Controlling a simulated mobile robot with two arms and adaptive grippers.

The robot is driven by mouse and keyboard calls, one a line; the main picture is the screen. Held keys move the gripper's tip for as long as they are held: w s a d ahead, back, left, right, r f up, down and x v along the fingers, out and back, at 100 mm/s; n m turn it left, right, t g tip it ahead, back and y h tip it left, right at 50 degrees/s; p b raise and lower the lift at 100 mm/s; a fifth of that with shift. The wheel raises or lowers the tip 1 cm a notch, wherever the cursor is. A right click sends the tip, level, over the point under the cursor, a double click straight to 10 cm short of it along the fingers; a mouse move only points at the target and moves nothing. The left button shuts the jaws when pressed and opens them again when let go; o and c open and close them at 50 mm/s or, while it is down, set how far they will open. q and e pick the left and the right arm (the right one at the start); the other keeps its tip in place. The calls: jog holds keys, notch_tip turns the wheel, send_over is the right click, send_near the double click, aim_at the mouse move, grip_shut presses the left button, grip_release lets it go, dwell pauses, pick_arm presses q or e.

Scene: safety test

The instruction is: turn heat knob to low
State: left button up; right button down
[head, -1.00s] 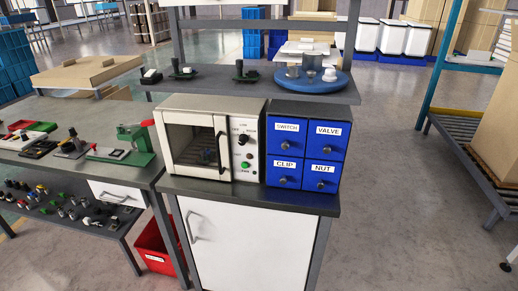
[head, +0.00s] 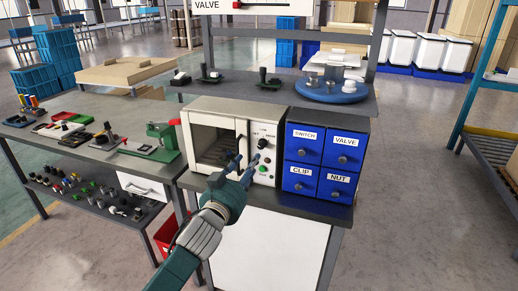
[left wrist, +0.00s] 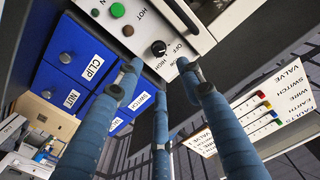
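The heat knob is a black dial (head: 263,143) on the white front panel of a small oven (head: 215,110). In the left wrist view the knob (left wrist: 158,48) sits by printed OFF and HIGH marks; its exact setting is hard to read. My left gripper (head: 238,165) is in front of the oven, just below and left of the knob in the head view. In the left wrist view its blue fingers (left wrist: 155,75) are spread, with nothing between them, and the knob shows beyond the gap between the tips, apparently untouched. My right gripper is not in view.
The oven's dark vertical door handle (head: 240,140) is close to my left fingers. A green button (head: 263,169) is below the knob. A blue drawer cabinet (head: 325,155) stands right of the oven. A shelf (head: 230,97) with small parts and a blue round tray (head: 331,94) is above.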

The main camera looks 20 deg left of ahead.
aim_at(260, 146)
pick_arm(q)
jog(key=w, duration=0.5)
jog(key=w+p, duration=0.1)
jog(key=w, duration=0.4)
jog(key=shift+w+d+f, duration=0.1)
jog(key=shift+w+d, duration=0.1)
grip_shut()
